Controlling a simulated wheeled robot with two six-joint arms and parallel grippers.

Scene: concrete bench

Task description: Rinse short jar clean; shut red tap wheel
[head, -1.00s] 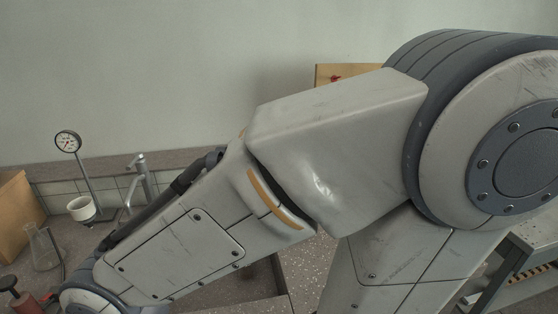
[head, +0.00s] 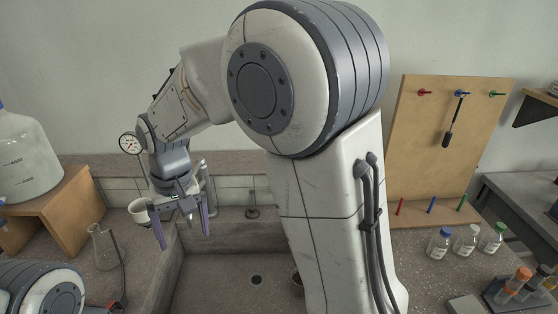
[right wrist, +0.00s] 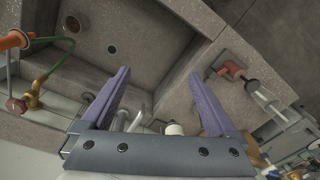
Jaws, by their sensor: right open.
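The short jar (head: 297,279) stands in the sink to the right of the drain, partly hidden by my right arm in the head view. The right wrist view shows it from above as a brownish round jar (right wrist: 72,25). A dull red wheel (right wrist: 16,105) on a brass valve is at the left of the right wrist view. My right arm seems to hide it in the head view. My right gripper (head: 182,232) is open, empty and pointing down over the left side of the sink, apart from jar and wheel. My left gripper is out of view.
A chrome tap (head: 206,186) rises behind my right gripper, with a white cup (head: 139,211) to its left. A glass flask (head: 104,248) stands left of the sink (head: 225,255). Capped bottles (head: 466,241) and a pegboard (head: 425,150) are at the right. The sink floor near the drain is clear.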

